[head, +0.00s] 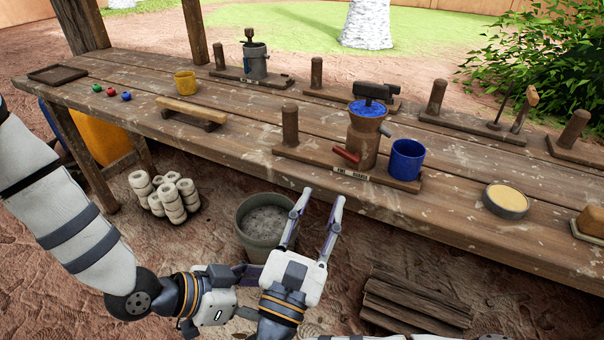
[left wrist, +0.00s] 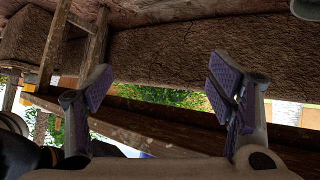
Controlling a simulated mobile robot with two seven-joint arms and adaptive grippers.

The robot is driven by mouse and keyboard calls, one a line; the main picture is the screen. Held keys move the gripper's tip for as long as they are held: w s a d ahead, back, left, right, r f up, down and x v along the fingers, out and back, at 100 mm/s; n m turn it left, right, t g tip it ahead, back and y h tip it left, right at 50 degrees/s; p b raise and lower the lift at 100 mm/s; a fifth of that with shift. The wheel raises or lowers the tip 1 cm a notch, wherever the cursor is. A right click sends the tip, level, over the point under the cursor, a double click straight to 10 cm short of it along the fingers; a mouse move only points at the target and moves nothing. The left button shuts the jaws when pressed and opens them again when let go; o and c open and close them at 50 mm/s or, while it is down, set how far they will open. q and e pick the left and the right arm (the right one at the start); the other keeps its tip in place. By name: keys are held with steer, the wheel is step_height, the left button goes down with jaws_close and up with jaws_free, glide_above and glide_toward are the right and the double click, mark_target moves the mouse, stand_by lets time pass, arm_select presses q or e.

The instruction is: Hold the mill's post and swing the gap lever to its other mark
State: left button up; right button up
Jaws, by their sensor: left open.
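The mill (head: 362,145) stands on a dark wooden base on the workbench, with blue material in its top and a dark crank. Its upright post (head: 290,126) rises at the base's left end. A red lever (head: 345,155) sticks out low on the mill's left side, above two small pale labels (head: 341,169) too small to read surely. My right gripper (head: 322,192) is open and empty, below and in front of the bench edge. My left gripper (head: 250,290) lies lower left, partly hidden behind the right one; in the left wrist view (left wrist: 160,95) its fingers are apart and empty.
A blue cup (head: 406,160) stands at the base's right end. The workbench (head: 240,150) also holds a wooden rest (head: 191,112), a yellow cup (head: 185,81), a round dish (head: 506,201) and other posts behind. A bucket (head: 265,222) stands on the ground near my grippers.

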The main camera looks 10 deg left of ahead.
mark_target(351, 126)
arm_select(q)
steer(key=w+a+r+m+t+h, duration=0.1)
steer(key=w+r+m+t+h, duration=0.15)
steer(key=w+r, duration=0.5)
steer(key=w+r+m+t+h, duration=0.2)
steer(key=w+r+m, duration=0.25)
steer(key=r, duration=0.65)
steer(key=w+d+r+n, duration=0.1)
steer(key=w+d, duration=0.2)
steer(key=d, duration=0.2)
steer(key=w+d+r+n+h, duration=0.1)
steer(key=w+d+r+n, duration=0.1)
steer(key=d, duration=0.3)
steer(key=w+d+r+n, duration=0.1)
steer(key=w+d, duration=0.3)
steer(key=w, duration=0.1)
steer(key=shift+d+r+n+h, duration=0.25)
steer(key=shift+d+r+n, duration=0.1)
steer(key=shift+d+n, duration=0.05)
steer(key=c, duration=1.6)
steer(key=shift+o, duration=0.2)
